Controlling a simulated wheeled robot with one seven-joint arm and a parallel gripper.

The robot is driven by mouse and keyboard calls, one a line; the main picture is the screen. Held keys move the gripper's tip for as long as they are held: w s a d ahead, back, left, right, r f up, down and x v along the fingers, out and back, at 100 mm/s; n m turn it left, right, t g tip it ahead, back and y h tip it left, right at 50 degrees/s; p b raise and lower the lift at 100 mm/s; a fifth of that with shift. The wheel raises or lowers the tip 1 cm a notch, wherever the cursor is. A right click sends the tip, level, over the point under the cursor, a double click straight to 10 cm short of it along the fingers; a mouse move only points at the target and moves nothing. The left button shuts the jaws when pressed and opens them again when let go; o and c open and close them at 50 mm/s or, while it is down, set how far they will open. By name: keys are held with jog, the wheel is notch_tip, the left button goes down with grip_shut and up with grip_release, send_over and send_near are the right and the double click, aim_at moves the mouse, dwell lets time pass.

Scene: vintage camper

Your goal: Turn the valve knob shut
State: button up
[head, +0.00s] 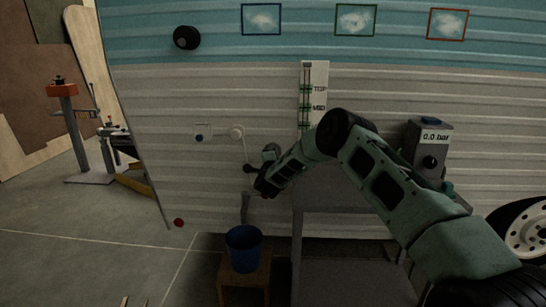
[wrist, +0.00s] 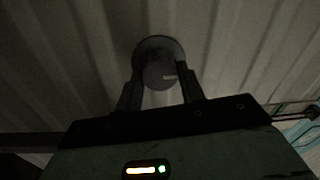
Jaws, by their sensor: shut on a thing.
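The valve knob is a round grey knob (wrist: 158,72) with a small pale mark on its right side, set against the ribbed camper wall in the wrist view. My gripper (wrist: 160,82) has one finger on each side of it and is shut on it. In the head view my gripper (head: 256,182) is at the lower camper wall, above and slightly right of a grey spout (head: 245,207). The arm's end hides most of the knob there.
A blue bucket (head: 243,250) stands on a wooden stool (head: 245,280) below. A level gauge (head: 313,85) and a grey box reading 0.0 bar (head: 430,150) are to the right. A white round fitting (head: 236,132) is above.

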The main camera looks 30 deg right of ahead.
dwell(0.4)
jog(key=o, duration=1)
jog(key=shift+c, duration=0.2)
jog(key=p+v, duration=0.2)
jog(key=v, duration=1.5)
jog(key=shift+s, duration=0.2)
jog(key=shift+a, duration=0.15)
